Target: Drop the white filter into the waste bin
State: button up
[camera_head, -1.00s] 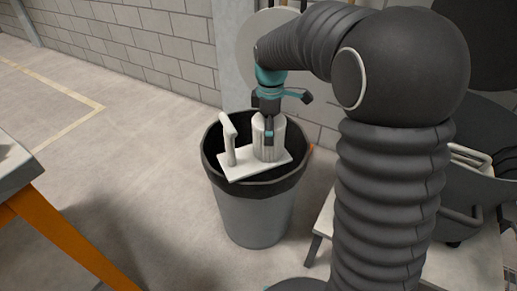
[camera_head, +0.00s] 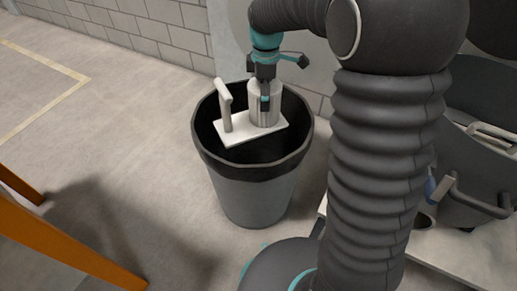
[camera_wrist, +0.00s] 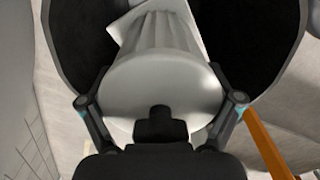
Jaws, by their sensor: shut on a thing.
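The white filter (camera_head: 264,104) is a ribbed, light cylinder on a flat white plate (camera_head: 248,131) with an upright white handle (camera_head: 225,106) at its left. My gripper (camera_head: 264,98) comes down from above and is shut on the cylinder. The filter is over the mouth of the waste bin (camera_head: 252,196), a grey bin with a black liner folded over its rim. The plate appears at about rim height, inside the opening's outline. In the wrist view the filter (camera_wrist: 158,80) fills the space between the fingers, with the dark bin interior (camera_wrist: 90,45) around it.
A grey block wall (camera_head: 160,32) stands behind the bin. An orange table leg (camera_head: 65,240) is at the lower left. At the right is a white low surface (camera_head: 455,262) with a dark container (camera_head: 480,165) on it. Floor left of the bin is clear.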

jog(key=shift+f+b, duration=0.3)
jog(key=shift+f, duration=0.35)
jog(key=o, duration=1.3)
notch_tip(320, 180, up, 12)
